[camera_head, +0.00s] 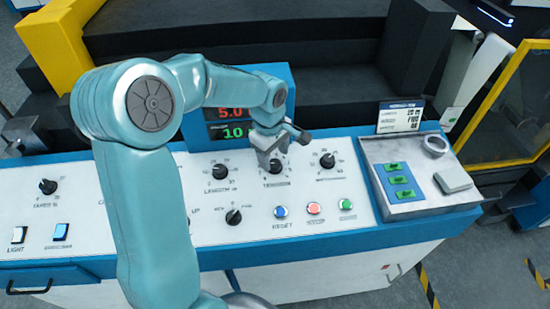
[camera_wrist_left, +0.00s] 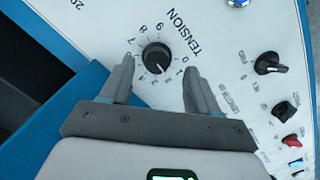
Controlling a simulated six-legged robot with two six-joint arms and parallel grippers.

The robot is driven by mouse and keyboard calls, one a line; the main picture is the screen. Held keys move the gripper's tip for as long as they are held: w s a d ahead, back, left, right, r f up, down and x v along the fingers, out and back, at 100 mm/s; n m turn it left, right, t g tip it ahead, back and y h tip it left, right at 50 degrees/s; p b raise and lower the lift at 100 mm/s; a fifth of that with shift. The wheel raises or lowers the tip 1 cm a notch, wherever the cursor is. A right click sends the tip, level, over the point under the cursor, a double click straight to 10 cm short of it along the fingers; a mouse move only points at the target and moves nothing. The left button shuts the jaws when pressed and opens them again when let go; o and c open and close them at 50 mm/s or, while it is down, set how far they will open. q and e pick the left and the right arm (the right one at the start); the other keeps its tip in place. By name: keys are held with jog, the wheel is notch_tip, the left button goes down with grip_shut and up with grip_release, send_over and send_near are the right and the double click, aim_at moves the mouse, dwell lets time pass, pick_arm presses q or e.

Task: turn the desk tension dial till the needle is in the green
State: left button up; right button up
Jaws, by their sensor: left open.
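The tension dial (camera_wrist_left: 156,57) is a round black knob on the white desk panel, under the word TENSION in the left wrist view. Its white pointer line points down and slightly right, toward the low numbers. In the head view the dial (camera_head: 275,167) shows just below my left gripper (camera_head: 270,152). In the left wrist view my left gripper (camera_wrist_left: 159,64) is open, with one finger on each side of the dial; I cannot tell whether they touch it. I see no needle or green band. My right gripper is not in view.
Other black knobs (camera_head: 327,160) (camera_head: 220,171) stand close on both sides. Blue, red and green buttons (camera_head: 314,208) lie in front. A display box (camera_head: 234,122) with red and green digits stands behind. A grey tray (camera_head: 403,207) with green pieces sits at right.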

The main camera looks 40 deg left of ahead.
aim_at(275, 163)
pick_arm(q)
jog(key=f, duration=0.3)
jog(key=shift+w+a+f, duration=0.25)
jog(key=shift+w+f, duration=0.05)
jog(key=shift+w, duration=0.1)
jog(key=shift+s+d+r, duration=0.1)
jog(key=shift+s+d, duration=0.05)
jog(key=c, duration=1)
jog(key=shift+c, duration=0.2)
